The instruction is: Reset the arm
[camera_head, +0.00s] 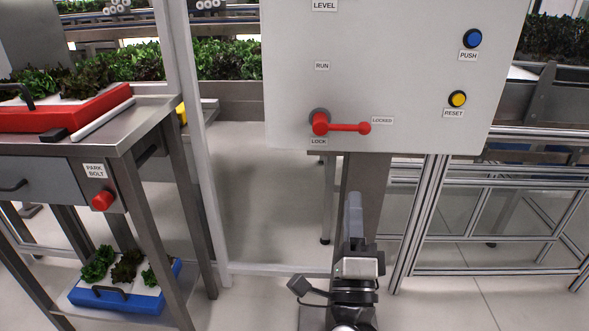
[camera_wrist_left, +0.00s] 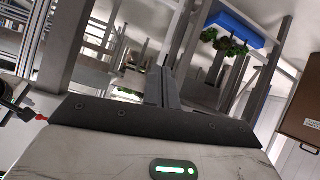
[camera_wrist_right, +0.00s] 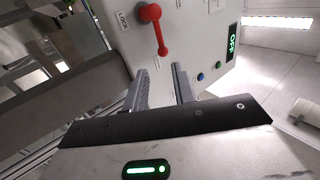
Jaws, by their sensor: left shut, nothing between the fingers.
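My right gripper (camera_head: 353,212) is raised below the control panel, apart from it. In the right wrist view its two fingers (camera_wrist_right: 162,88) stand apart with nothing between them. My left gripper (camera_wrist_left: 161,86) shows only in its wrist view, with its fingers together and empty. A red lever (camera_head: 345,126) on the panel points right, toward the LOCKED label. It also shows in the right wrist view (camera_wrist_right: 158,32), beyond the fingertips. A yellow button (camera_head: 457,99) labelled RESET and a blue button (camera_head: 472,38) labelled PUSH are on the panel's right side.
The white panel (camera_head: 400,75) stands on a grey post. At left, a metal cart (camera_head: 140,118) carries a red tray (camera_head: 65,120), with a blue tray (camera_head: 120,301) below. A red PARK BOLT knob (camera_head: 102,200) is on the cart. Metal frame rails (camera_head: 490,240) stand right.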

